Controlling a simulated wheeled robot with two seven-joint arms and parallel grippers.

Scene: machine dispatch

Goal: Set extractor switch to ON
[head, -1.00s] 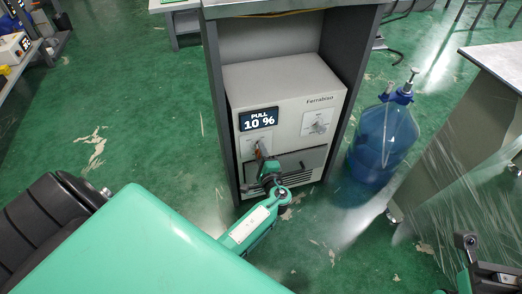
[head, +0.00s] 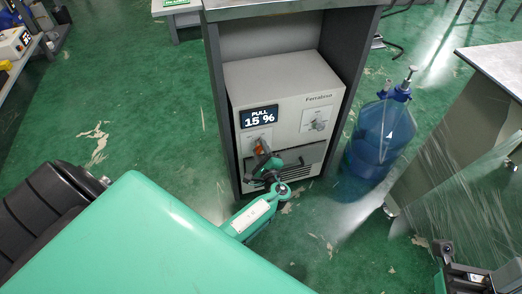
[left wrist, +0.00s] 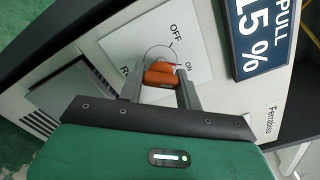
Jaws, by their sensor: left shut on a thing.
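The extractor (head: 292,95) is a pale grey box in the lower bay of a dark cabinet. Its display (head: 259,117) reads PULL 15 %. My left gripper (head: 262,157) is shut on the orange switch knob (left wrist: 160,74) on the box's front, below the display. In the left wrist view, one finger is on each side of the knob. The switch plate (left wrist: 205,45) shows OFF above the knob, ON close to its right end, and a partly hidden label at the left. Part of my right gripper (head: 462,272) shows at the bottom right, away from the extractor.
A blue water bottle (head: 380,135) with a pump stands on the floor right of the cabinet. A grey-topped table (head: 495,62) stands farther right. The extractor's vent (head: 302,165) lies beside my left wrist. Green floor is open left of the cabinet.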

